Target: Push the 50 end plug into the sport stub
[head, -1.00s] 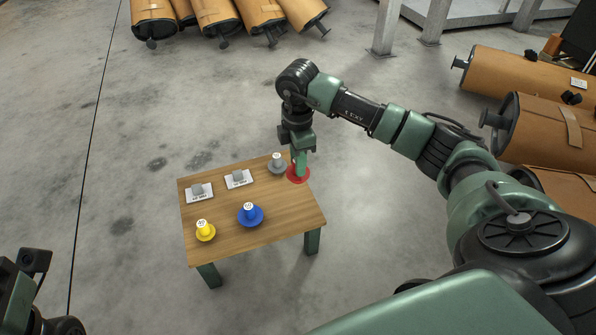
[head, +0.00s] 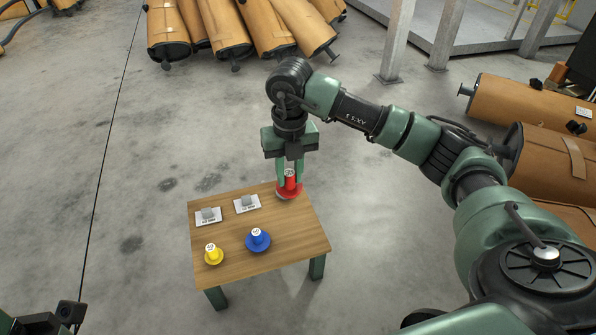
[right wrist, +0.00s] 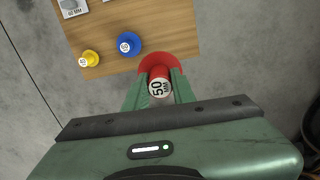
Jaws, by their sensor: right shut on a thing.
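The 50 end plug (head: 290,180) is red with a wide round flange, and its top reads "50 MM" in the right wrist view (right wrist: 159,88). My right gripper (head: 289,172) is shut on its body, one finger on each side. It holds the plug upright, flange down, over the table's back right corner. My left gripper's fingers are not in view; only parts of that arm show at the lower left. Several tan mufflers with dark end stubs lie at the back, one stub (head: 332,53) among them, and at the right. I cannot tell which is the sport stub.
The wooden table (head: 225,283) bears a yellow plug (head: 213,255), a blue plug (head: 258,240) and two white label cards (head: 208,216) with grey pieces on them. Grey metal posts (head: 397,45) stand at the back. Concrete floor is free around the table.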

